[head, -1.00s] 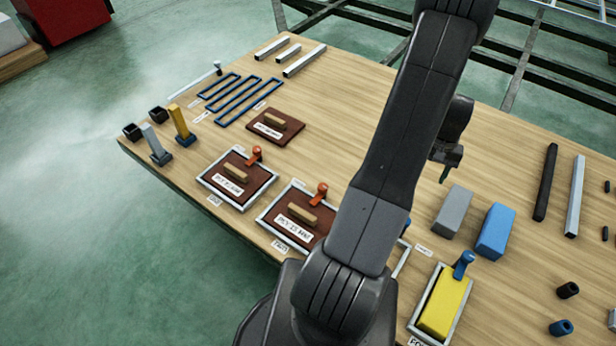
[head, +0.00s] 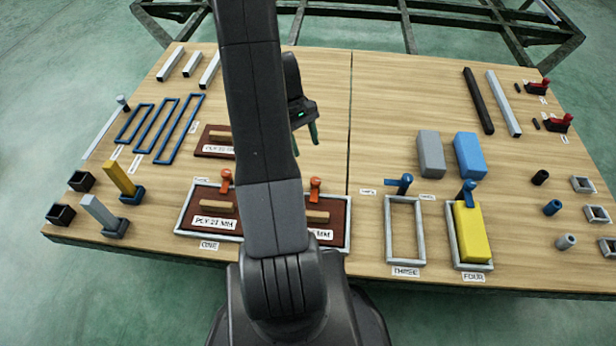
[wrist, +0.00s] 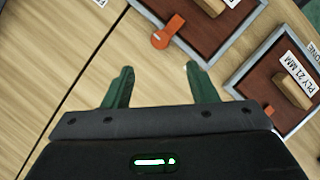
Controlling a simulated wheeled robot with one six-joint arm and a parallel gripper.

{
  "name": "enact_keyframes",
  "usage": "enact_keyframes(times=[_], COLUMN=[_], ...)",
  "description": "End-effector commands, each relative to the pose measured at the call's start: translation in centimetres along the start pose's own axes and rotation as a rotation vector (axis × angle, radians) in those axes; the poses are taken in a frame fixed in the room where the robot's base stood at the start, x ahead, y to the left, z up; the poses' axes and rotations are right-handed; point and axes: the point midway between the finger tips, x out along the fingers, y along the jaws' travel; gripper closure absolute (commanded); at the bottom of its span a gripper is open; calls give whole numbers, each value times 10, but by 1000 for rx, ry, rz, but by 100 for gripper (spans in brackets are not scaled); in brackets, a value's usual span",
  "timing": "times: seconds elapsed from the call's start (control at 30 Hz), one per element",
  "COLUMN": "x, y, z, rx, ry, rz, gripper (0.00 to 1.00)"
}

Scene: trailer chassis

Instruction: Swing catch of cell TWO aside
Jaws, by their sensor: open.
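Cell TWO is a grey frame (head: 349,225) around a brown board with a wooden handle (head: 318,217); my arm hides its left part. Its orange catch (head: 315,188) stands at the far edge. In the wrist view the catch (wrist: 168,32) crosses the frame's edge, its inner end over the board (wrist: 217,30). My gripper (head: 303,140) is open and empty, above the bench beyond cell TWO. In the wrist view my gripper (wrist: 158,70) has its fingertips apart, with the catch ahead of them and not touched.
Cell ONE (head: 179,218) holds a similar board with its own orange catch (head: 226,180). Empty cell THREE (head: 388,230) and cell FOUR with a yellow block (head: 472,235) have blue catches. Another brown board (head: 212,140) lies behind cell ONE. Bare bench (head: 385,110) lies right of my gripper.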

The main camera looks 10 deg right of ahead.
Motion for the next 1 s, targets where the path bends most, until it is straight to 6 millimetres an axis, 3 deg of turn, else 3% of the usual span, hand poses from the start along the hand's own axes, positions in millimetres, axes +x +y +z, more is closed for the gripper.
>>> enact_keyframes(times=[0.3, 0.5, 0.7, 1.0], x=[72, 105, 120, 122], y=[-1, 0, 0, 0], z=[0, 0, 0, 0], rx=[2, 2, 2, 2], ry=[-4, -2, 0, 0], rz=[-3, -3, -1, -1], gripper=[48, 48, 48, 48])
